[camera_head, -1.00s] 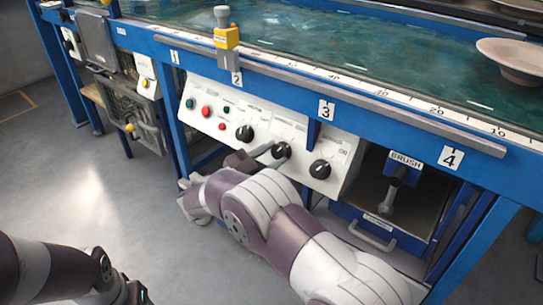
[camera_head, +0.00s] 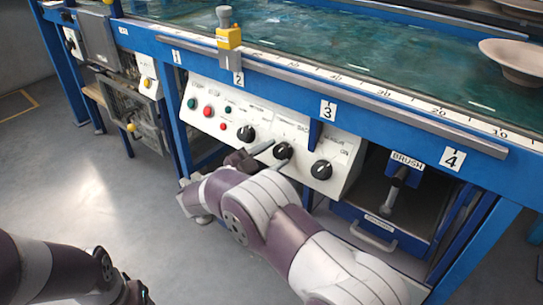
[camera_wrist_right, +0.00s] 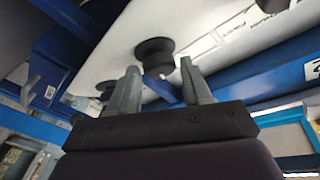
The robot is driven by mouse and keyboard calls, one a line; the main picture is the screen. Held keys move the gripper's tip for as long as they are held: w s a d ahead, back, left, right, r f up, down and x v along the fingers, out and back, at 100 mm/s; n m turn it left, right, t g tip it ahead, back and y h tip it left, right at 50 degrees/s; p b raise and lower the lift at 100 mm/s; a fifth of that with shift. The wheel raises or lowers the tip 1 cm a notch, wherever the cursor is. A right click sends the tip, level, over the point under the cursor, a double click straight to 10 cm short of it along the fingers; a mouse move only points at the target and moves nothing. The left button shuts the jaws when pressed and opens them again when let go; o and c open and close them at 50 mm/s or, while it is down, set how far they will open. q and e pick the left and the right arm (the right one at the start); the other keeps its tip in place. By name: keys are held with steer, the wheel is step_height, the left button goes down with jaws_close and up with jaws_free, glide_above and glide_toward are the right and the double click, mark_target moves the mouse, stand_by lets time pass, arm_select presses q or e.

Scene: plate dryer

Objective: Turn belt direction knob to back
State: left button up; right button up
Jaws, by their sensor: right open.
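A white sloped control panel (camera_head: 213,95) under the blue bench carries three black knobs in a row: a left knob (camera_head: 246,133), a middle knob (camera_head: 283,151) and a right knob (camera_head: 321,169). Small print beside the middle knob seems to read BACK, but it is hard to read. My right gripper (camera_head: 262,150) is at the panel, just left of the middle knob. In the right wrist view its two grey fingers (camera_wrist_right: 160,70) are apart, with a black knob (camera_wrist_right: 155,52) between and beyond the tips. Contact cannot be told. My left gripper's fingers do not show.
Red and green buttons (camera_head: 208,111) sit left of the knobs. A blue bench rail (camera_head: 285,85) with a yellow-and-grey block (camera_head: 229,38) runs above the panel. A box marked BRUSH (camera_head: 405,163) is to the right. Open floor (camera_head: 90,185) lies at left.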

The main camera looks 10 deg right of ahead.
steer(key=r+p+v, duration=0.1)
steer(key=p+v, duration=0.4)
steer(key=v, duration=0.7)
steer(key=shift+s+a+f, duration=0.2)
steer(key=shift+a+f, duration=0.1)
steer(key=shift+f, duration=0.25)
